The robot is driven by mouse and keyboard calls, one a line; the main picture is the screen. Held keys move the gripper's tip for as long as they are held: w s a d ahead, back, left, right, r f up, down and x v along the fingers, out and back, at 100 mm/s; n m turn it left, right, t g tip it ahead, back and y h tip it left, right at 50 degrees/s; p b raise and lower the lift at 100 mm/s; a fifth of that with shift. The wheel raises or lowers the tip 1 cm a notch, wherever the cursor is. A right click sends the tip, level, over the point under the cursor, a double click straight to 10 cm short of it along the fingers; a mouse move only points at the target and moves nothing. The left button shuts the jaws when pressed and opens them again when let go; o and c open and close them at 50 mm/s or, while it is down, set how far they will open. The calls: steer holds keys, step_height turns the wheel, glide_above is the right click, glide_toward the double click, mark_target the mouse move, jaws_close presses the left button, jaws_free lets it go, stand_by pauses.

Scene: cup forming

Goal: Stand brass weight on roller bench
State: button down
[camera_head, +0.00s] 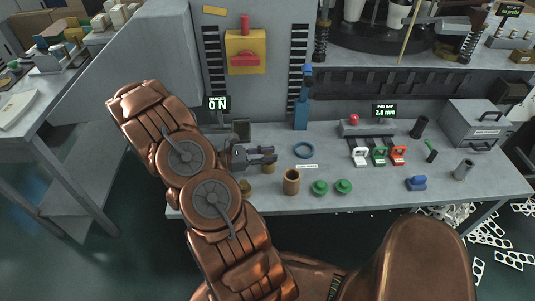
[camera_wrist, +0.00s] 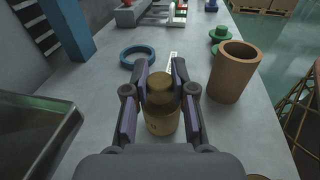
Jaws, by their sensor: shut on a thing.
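The brass weight (camera_wrist: 161,118), a short cylinder with a rounded knob on top, stands upright between the fingers in the wrist view. My gripper (camera_wrist: 159,88) is shut on it at the knob. In the head view my gripper (camera_head: 273,155) reaches right over the left part of the grey bench (camera_head: 340,195), and the weight (camera_head: 268,168) shows partly below the fingers. I cannot tell whether its base touches the bench top. The bench top also shows in the wrist view (camera_wrist: 95,105).
A brown cup (camera_head: 291,183) stands close right of the weight. A blue ring (camera_head: 304,150) lies behind, and green knobbed pieces (camera_head: 320,188) stand farther right. Another brass piece (camera_head: 245,188) is near the bench's front left.

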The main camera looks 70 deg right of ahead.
steer(key=shift+f, duration=0.15)
steer(key=c, duration=1)
jaws_free()
steer(key=shift+o, duration=0.2)
steer(key=b+v, duration=0.2)
steer(key=v, duration=1)
steer(key=s+a+r+m+t+y, duration=0.2)
steer(key=s+a+r+t+y, duration=0.1)
steer(key=a, duration=0.8)
steer(key=s+a+r+m+t+y, duration=0.2)
steer(key=a+r+t, duration=0.3)
steer(key=a, duration=0.7)
steer(key=s+a+r+m+t+y, duration=0.3)
steer(key=s+a+r+t+y, duration=0.1)
steer(key=a, duration=0.7)
steer(key=shift+a+r+y, duration=0.3)
steer(key=shift+r+y, duration=0.1)
steer(key=shift+r, duration=0.3)
